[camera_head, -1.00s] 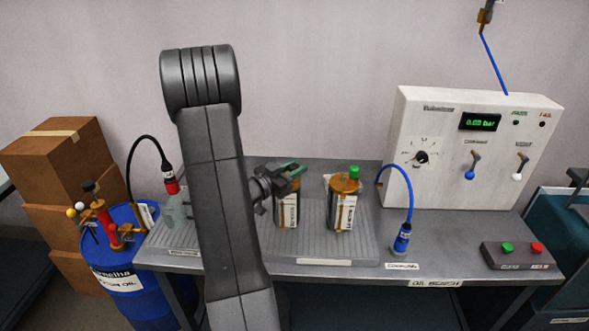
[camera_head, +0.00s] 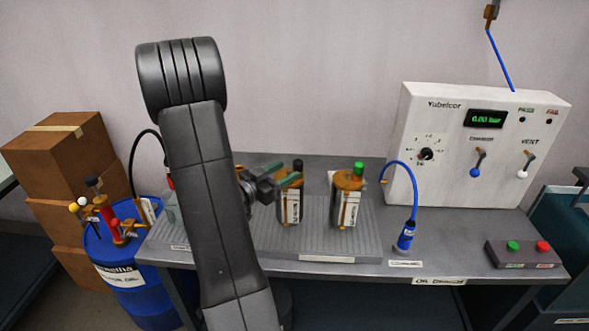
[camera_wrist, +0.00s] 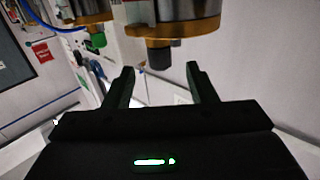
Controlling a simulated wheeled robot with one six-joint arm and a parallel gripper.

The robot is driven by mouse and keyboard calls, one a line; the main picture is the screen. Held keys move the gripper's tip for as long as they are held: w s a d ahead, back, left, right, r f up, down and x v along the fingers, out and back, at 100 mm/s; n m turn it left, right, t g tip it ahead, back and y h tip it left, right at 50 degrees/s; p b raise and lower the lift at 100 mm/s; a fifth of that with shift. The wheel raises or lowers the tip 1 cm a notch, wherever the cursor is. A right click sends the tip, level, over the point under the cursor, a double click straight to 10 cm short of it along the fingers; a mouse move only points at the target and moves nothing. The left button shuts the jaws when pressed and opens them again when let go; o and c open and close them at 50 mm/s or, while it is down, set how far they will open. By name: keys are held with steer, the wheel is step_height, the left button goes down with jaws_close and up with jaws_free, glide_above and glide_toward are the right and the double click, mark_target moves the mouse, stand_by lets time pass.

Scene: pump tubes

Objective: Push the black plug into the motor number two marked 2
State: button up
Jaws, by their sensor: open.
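A brass-and-steel motor (camera_head: 290,206) stands upright on the ribbed mat, with a black plug (camera_head: 298,166) at its top. The wrist view, turned upside down, shows this black plug (camera_wrist: 158,55) just beyond the fingertips. A second motor (camera_head: 346,207) to the right carries a green plug (camera_head: 358,168), which also shows in the wrist view (camera_wrist: 95,40). My gripper (camera_head: 284,178) is open and empty beside the first motor's top; in the wrist view its fingers (camera_wrist: 163,70) stand apart, with the plug lined up between them. I cannot read a number 2 on either motor.
A white test panel (camera_head: 480,150) stands at the back right. A blue hose connector (camera_head: 405,238) and a button box (camera_head: 522,254) stand on the grey bench (camera_head: 445,225). A blue drum (camera_head: 125,285) and cardboard boxes (camera_head: 65,150) are at the left.

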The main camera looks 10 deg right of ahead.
mark_target(294, 166)
steer(key=v, duration=0.8)
steer(key=shift+b, duration=0.45)
steer(key=p+x, duration=0.2)
steer(key=x, duration=1.1)
steer(key=shift+w+d, duration=0.2)
steer(key=shift+d, duration=0.15)
steer(key=shift+r, duration=0.2)
steer(key=shift+a+f, duration=0.1)
steer(key=shift+f, duration=0.05)
